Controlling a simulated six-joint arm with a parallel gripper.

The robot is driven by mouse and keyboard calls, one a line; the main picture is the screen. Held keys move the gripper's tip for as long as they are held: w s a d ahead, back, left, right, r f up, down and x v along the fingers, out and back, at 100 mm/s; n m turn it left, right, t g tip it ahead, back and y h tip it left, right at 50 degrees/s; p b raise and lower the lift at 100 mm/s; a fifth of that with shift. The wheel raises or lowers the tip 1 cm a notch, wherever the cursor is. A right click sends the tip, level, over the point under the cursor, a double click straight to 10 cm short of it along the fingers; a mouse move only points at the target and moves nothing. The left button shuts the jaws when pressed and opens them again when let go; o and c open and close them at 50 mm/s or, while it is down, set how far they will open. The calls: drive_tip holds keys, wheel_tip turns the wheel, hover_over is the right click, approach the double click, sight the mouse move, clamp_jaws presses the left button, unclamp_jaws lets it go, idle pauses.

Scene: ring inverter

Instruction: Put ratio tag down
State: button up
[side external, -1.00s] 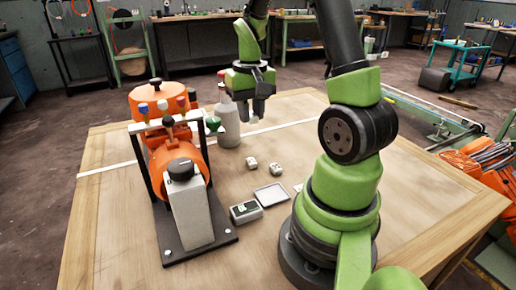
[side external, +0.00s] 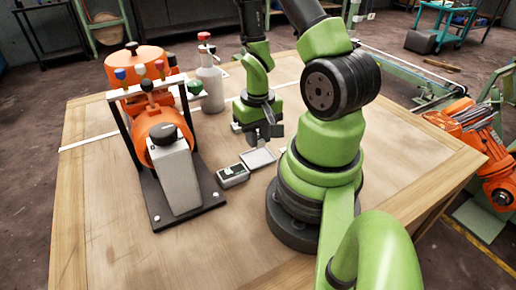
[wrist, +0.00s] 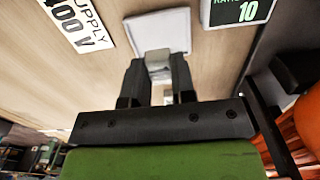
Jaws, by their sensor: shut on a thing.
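My gripper (side external: 268,140) is low over the table, just behind the flat pale tray (side external: 258,160). No marking shows on the block. The tray (wrist: 178,22) lies beyond the block in that view; whether they touch I cannot tell. A dark box (side external: 233,176) stands left of the tray. Its green panel, reading 10, shows in the wrist view (wrist: 238,12).
A white supply label, 400 V (wrist: 78,24), lies left in the wrist view. An orange machine (side external: 156,130) on a dark base plate stands left of the box. A grey bottle with a red cap (side external: 210,88) stands behind. The front table (side external: 120,240) is clear.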

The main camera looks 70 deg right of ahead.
sight(258, 158)
drive_tip(key=shift+f, duration=2.05)
drive_tip(key=shift+f, duration=0.15)
drive_tip(key=o, duration=0.9)
wheel_tip(258, 158, up, 12)
drive_tip(key=shift+w+r, duration=0.1)
drive_tip(key=shift+r, duration=0.15)
drive_tip(key=a+r+n+t+y, duration=0.2)
drive_tip(key=a+r+n+t, duration=0.3)
drive_tip(key=a+r, duration=0.9)
wheel_tip(258, 158, up, 4)
drive_tip(key=shift+a+r+t, duration=0.1)
drive_tip(key=shift+a+t, duration=0.3)
drive_tip(key=shift+t, duration=0.7)
